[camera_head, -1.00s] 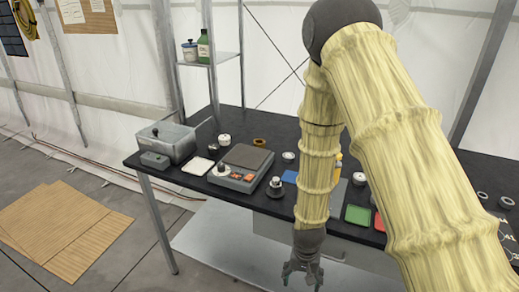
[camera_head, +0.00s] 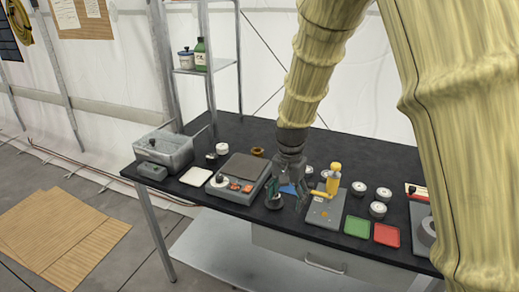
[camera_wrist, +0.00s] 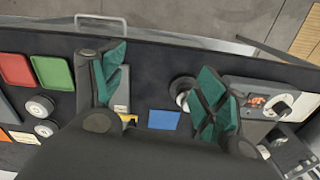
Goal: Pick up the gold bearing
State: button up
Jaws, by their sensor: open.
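A gold ring (camera_head: 257,152), which looks like the gold bearing, lies on the black table (camera_head: 230,132) behind the scale in the head view. I cannot make it out in the wrist view, where my gripper's body covers the lower middle. My gripper (camera_head: 286,192) is open and empty above the table, to the right of the scale and in front of the gold ring. In the wrist view its teal-padded fingers (camera_wrist: 160,92) are spread wide, with a blue pad (camera_wrist: 164,120) showing between them.
The grey scale (camera_head: 238,178) stands left of my gripper; a round metal piece (camera_head: 274,200) is close by it. A grey plate with a yellow-handled device (camera_head: 325,205) stands to the right. Green (camera_head: 356,226) and red (camera_head: 386,235) trays and several white rings lie farther right. A metal bin (camera_head: 165,150) is left.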

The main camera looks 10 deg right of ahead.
aim_at(258, 151)
jog(key=i, duration=1.4)
